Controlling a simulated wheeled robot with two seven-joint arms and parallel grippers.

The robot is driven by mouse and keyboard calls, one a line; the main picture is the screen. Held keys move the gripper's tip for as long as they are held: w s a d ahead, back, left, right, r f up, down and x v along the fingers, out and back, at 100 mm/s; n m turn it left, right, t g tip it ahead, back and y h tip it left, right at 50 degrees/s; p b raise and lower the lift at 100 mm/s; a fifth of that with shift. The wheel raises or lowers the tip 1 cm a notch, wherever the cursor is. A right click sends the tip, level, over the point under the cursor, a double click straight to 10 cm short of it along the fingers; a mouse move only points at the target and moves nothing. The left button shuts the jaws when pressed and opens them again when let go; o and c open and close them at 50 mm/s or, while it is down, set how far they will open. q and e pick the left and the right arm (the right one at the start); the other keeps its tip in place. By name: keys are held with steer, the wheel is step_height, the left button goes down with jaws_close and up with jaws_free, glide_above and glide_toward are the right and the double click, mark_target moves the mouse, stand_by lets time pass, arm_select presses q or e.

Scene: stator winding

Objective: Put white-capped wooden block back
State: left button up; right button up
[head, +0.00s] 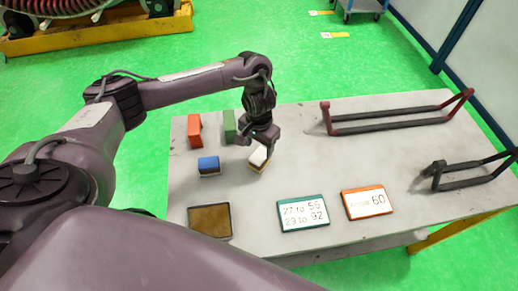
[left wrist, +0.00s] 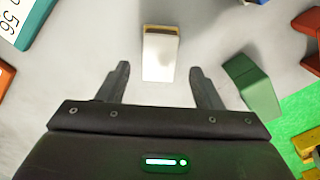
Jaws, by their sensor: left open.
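The white-capped wooden block (head: 258,158) lies on the grey table, below my left gripper (head: 265,143) in the head view. In the left wrist view the block (left wrist: 160,55) shows its white top and a wooden edge at its far end. My left gripper (left wrist: 158,85) is open, with one finger on each side of the block's near end. I see clear gaps between block and fingers, and nothing is held. My right gripper is not in view.
A blue-topped block (head: 208,166), an orange block (head: 194,130) and a green block (head: 229,126) stand nearby. A brown tray (head: 231,221), two framed signs (head: 303,213) (head: 367,202) and dark-handled frames (head: 390,122) (head: 470,175) are on the table (head: 300,160).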

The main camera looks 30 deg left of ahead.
mark_target(259, 156)
arm_select(q)
step_height(259, 156, up, 6)
steer(key=p, duration=0.1)
steer(key=shift+p, duration=0.3)
